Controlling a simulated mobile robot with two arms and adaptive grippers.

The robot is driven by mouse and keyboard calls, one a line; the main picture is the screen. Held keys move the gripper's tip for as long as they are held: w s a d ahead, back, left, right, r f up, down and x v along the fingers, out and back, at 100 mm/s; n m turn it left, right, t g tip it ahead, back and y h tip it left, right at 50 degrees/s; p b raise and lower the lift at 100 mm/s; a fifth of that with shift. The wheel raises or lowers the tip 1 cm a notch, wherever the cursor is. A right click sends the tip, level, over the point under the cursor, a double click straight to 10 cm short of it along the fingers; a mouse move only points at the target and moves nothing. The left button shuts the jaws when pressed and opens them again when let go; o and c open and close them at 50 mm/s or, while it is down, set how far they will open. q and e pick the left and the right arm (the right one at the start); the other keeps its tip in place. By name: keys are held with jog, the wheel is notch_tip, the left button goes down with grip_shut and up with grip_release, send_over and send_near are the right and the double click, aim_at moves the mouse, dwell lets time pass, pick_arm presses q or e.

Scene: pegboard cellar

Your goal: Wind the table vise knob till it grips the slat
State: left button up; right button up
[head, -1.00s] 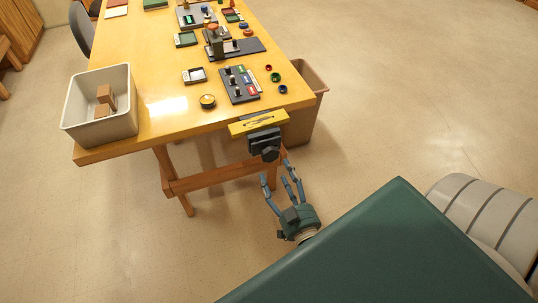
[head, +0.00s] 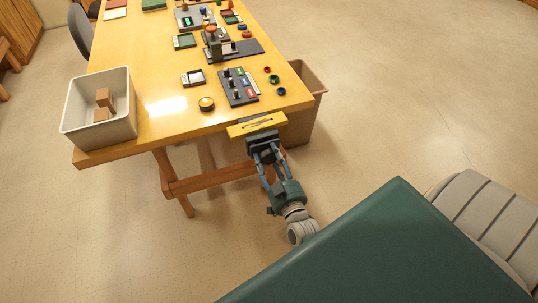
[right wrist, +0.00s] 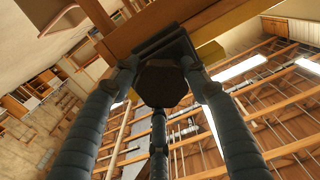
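The dark table vise (head: 262,137) is fixed at the near edge of the yellow table. The yellow slat (head: 240,129), with dark marks, sits at the top of its jaws; whether the jaws touch it cannot be told. My right gripper (head: 268,158) is at the vise's near side, its fingers spread around the knob. In the right wrist view the dark, many-sided knob (right wrist: 162,84) lies between the fingertips of my right gripper (right wrist: 158,88). The fingers look open, with no clear squeeze on the knob; contact is hard to judge. My left gripper is not in view.
A grey bin (head: 98,132) with brown blocks stands on the table's left corner. A dark switch panel (head: 238,87), a round yellow-topped piece (head: 206,103) and small coloured rings lie behind the vise. A brown waste bin (head: 308,100) stands right of the table.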

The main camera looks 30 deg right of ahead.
jog(key=shift+a+f, duration=0.1)
jog(key=shift+f, duration=0.05)
jog(key=c, duration=0.3)
jog(key=shift+c, duration=0.2)
